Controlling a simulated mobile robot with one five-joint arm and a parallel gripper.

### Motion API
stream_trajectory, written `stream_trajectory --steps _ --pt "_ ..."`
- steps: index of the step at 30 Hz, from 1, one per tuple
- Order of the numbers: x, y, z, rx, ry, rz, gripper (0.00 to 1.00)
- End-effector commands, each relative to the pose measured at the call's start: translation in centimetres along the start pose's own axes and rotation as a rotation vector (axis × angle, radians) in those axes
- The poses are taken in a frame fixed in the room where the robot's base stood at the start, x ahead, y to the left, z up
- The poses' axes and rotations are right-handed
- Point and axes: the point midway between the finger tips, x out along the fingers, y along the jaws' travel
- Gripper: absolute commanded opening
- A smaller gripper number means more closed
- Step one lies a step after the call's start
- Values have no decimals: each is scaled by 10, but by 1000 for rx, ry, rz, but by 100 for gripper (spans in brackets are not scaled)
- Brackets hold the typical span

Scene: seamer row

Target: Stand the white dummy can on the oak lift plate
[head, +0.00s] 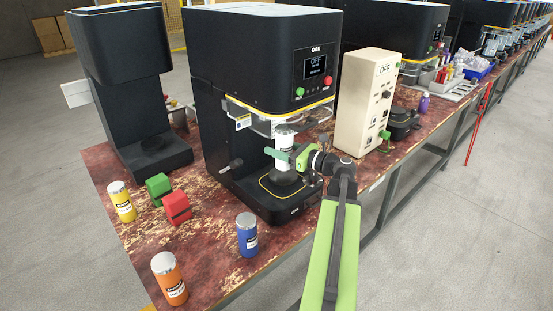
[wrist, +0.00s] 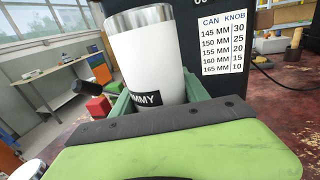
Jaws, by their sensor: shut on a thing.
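The white dummy can (head: 285,137) has a silver rim and stands roughly upright in my gripper (head: 286,158), in front of the black machine marked OAK (head: 265,70). The round black lift plate (head: 285,183) lies below the can. I cannot tell whether the can's base touches it or hangs just above. In the wrist view the can (wrist: 145,55) shows a black label ending in "MMY". The green jaws of my gripper (wrist: 155,105) are shut on it from both sides. The can's lower part is hidden behind my gripper there.
Yellow (head: 121,203), orange (head: 169,280) and blue (head: 247,236) cans stand on the worn red bench (head: 205,255), near green (head: 158,188) and red (head: 177,208) blocks. A beige control box (head: 365,100) stands to the right. A can-and-knob chart (wrist: 223,45) shows in the wrist view.

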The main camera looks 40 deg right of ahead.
Motion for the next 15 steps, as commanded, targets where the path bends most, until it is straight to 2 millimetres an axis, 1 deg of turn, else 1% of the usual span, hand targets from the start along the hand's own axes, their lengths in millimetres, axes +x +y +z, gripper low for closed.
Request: stream_trajectory --steps 1,3,5,7,12,15 --pt "-2 -1 -15 0 0 -3 3" --pt "-4 -3 -29 0 0 -7 3" --pt "-6 -5 -37 0 0 -10 3" --pt "-7 -8 -38 0 -1 -15 3" --pt "-6 -8 -33 0 0 -13 3" --pt "-7 -9 -36 0 0 -15 3"
